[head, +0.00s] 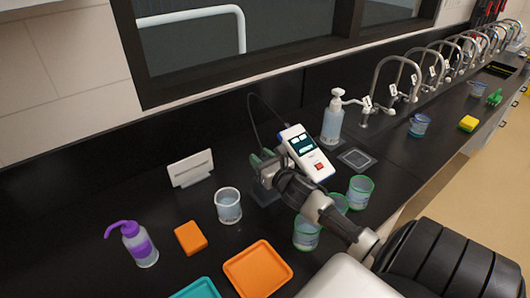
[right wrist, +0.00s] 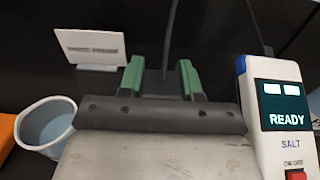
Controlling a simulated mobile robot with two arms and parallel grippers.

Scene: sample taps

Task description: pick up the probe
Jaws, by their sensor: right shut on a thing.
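My right gripper (head: 264,160), with green fingertips, is beside the meter's left side. In the right wrist view the gripper (right wrist: 160,78) is shut on the probe, which is between the fingers. The probe's lower part is hidden by the gripper body. My left gripper is not in view.
A clear beaker (head: 228,206) stands left of the gripper. Green-rimmed beakers (head: 360,191) stand close to my right arm. A white sign (head: 190,168), purple wash bottle (head: 139,244), orange tray (head: 257,269) and soap bottle (head: 332,122) are around. Taps (head: 398,75) line the back right.

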